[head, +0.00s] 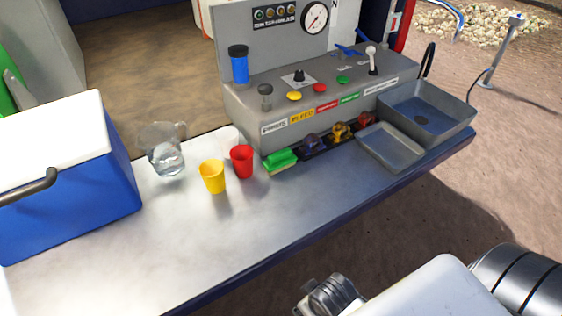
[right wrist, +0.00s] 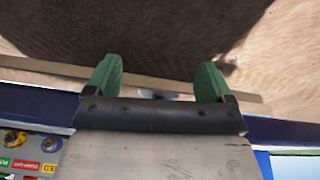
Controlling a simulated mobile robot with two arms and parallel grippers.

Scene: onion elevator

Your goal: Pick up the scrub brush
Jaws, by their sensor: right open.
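The scrub brush, with a green body and pale bristles (head: 280,160), lies on the metal counter at the foot of the grey control panel in the head view. It is to the right of the red cup. My right arm comes in at the lower right of the head view, in front of the counter and well apart from the brush. In the right wrist view my right gripper (right wrist: 158,78) is open, its two green fingers apart with nothing between them. The brush cannot be made out in that view. My left gripper is not in view.
A red cup (head: 242,161), yellow cup (head: 212,177) and clear pitcher (head: 164,152) stand left of the brush. A blue cooler (head: 75,200) is at far left. Several small coloured items, a grey tray (head: 390,150) and sink (head: 440,108) are on the right. The counter's front is clear.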

